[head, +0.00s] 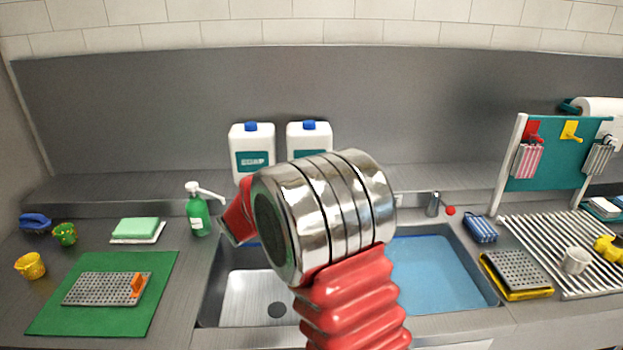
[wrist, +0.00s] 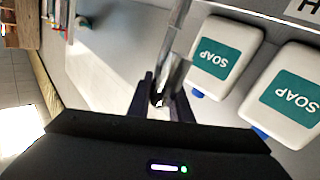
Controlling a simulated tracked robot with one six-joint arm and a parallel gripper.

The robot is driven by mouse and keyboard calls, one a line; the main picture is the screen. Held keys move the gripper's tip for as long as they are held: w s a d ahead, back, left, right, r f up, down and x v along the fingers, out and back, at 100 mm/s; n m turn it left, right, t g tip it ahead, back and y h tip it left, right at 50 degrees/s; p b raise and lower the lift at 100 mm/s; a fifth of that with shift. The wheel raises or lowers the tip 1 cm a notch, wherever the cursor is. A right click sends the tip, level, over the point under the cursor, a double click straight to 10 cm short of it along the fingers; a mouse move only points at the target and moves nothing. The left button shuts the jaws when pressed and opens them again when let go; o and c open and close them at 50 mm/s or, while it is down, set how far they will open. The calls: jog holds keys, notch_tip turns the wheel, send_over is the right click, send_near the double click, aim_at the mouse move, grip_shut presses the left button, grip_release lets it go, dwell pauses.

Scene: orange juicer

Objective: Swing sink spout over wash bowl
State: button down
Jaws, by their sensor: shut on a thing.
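In the wrist view, my gripper (wrist: 160,100) is shut on a shiny metal bar, which looks like the sink spout (wrist: 178,62). The bar runs up and slightly right from between the dark fingers. In the head view, my big red and chrome arm hides the gripper and the spout. The double sink lies behind and below my arm. Its right basin (head: 440,275) shows a blue surface, which may be the wash bowl or water. Its left basin (head: 247,290) is bare metal with a dark drain. I cannot tell which basin the spout is over.
Two white soap jugs (head: 251,150) (head: 309,138) stand behind the sink, close to my gripper in the wrist view. A green pump bottle (head: 198,212) stands left of the sink. A small metal fitting (head: 432,204) with a red knob (head: 450,210) is behind the right basin.

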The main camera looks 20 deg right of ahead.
jog(key=shift+w, duration=0.15)
jog(key=c, duration=1.6)
grip_release()
jog(key=shift+c, duration=0.2)
jog(key=v, duration=1.3)
jog(key=shift+a, duration=0.35)
jog(key=shift+f, duration=0.1)
